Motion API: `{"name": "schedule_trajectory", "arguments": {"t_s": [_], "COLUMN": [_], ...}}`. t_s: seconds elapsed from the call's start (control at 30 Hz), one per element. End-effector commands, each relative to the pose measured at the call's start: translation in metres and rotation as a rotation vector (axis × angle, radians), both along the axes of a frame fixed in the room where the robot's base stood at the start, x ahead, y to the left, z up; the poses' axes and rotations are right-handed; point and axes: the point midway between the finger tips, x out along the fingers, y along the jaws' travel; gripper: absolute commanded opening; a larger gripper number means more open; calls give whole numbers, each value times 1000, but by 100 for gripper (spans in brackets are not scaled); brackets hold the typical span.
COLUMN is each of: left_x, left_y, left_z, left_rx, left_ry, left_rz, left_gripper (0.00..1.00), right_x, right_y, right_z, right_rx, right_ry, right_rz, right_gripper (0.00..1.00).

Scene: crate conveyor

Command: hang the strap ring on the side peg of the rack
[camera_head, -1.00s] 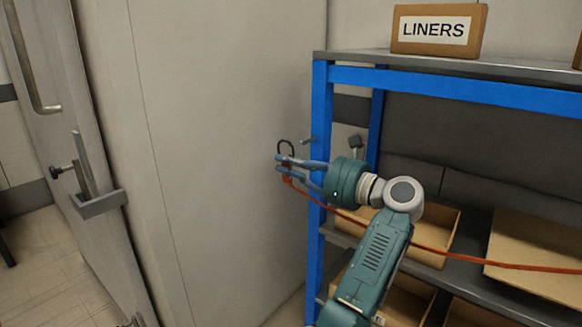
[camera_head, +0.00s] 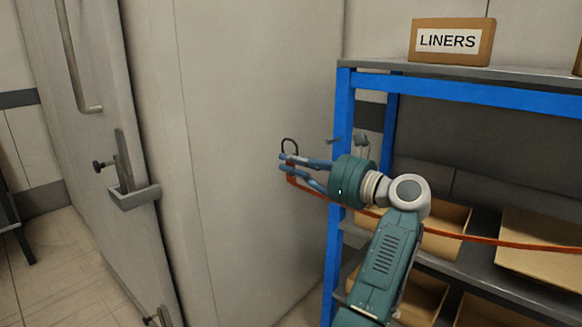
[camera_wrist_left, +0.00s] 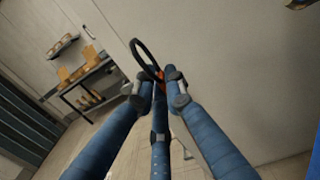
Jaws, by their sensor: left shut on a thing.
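The dark strap ring (camera_head: 289,140) stands upright just above my left gripper (camera_head: 284,162), which is shut on the strap's end below it. The ring also shows in the left wrist view (camera_wrist_left: 135,47), beyond the fingertips (camera_wrist_left: 160,85). The orange-red strap (camera_head: 480,239) runs from the gripper behind my arm and off to the right. The small grey side peg (camera_head: 331,140) sticks out left from the blue front post of the rack (camera_head: 341,230). The ring is left of the peg and apart from it at about the same picture height. My right gripper is not visible.
A pale wall panel (camera_head: 250,220) is behind the ring. A door with a handle and latch (camera_head: 134,195) stands at left. The rack shelves hold cardboard boxes (camera_head: 440,245), and a LINERS box (camera_head: 452,42) sits on top.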

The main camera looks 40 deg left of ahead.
Motion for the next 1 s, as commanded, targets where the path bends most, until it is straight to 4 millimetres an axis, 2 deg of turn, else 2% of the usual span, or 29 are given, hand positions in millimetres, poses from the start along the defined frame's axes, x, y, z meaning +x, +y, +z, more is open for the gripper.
{"name": "schedule_trajectory", "arguments": {"t_s": [0.1,0.37,0.7,1.0], "left_x": [2,12,21,22], "left_y": [0,0,0,0], "left_z": [9,34,56,57], "left_rx": [0,0,1,0], "left_ry": [-2,-1,-2,-1], "left_rz": [-1,-1,-1,0], "left_gripper": [0,0,0,0], "right_x": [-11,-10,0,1], "right_y": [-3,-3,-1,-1], "right_z": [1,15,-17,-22], "right_rx": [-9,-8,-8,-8], "right_ry": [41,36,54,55], "right_rz": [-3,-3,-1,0], "right_gripper": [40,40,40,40]}}
